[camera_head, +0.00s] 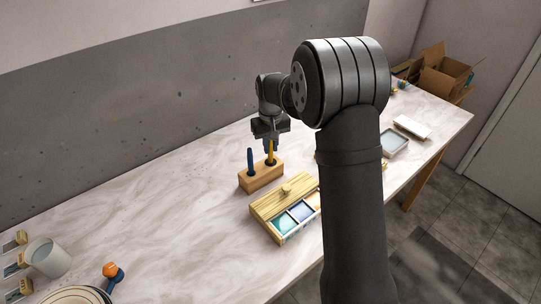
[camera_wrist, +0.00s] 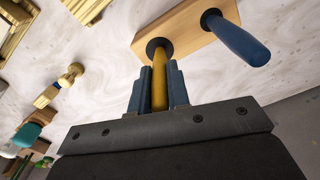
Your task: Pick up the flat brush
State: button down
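A wooden block holder (camera_head: 247,184) stands on the table with two upright brush handles in its holes, one blue (camera_head: 250,161) and one yellow (camera_head: 271,153). In the wrist view the holder (camera_wrist: 185,30) is at the top, with the blue handle (camera_wrist: 236,40) at right and the yellow handle (camera_wrist: 159,88) at centre. My gripper (camera_wrist: 160,82) has its fingers on both sides of the yellow handle, pressed close with no clear gap. The yellow-handled brush still stands in its hole. The brush heads are hidden, so I cannot tell which is flat.
A wooden paint box (camera_head: 263,221) with coloured pans is just in front of the holder. A grey tray (camera_head: 394,145) and white piece (camera_head: 412,127) lie at right. A cup (camera_head: 48,257) stands at far left.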

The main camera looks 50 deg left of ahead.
notch_tip(320, 180, up, 20)
dwell(1.2)
dwell(1.0)
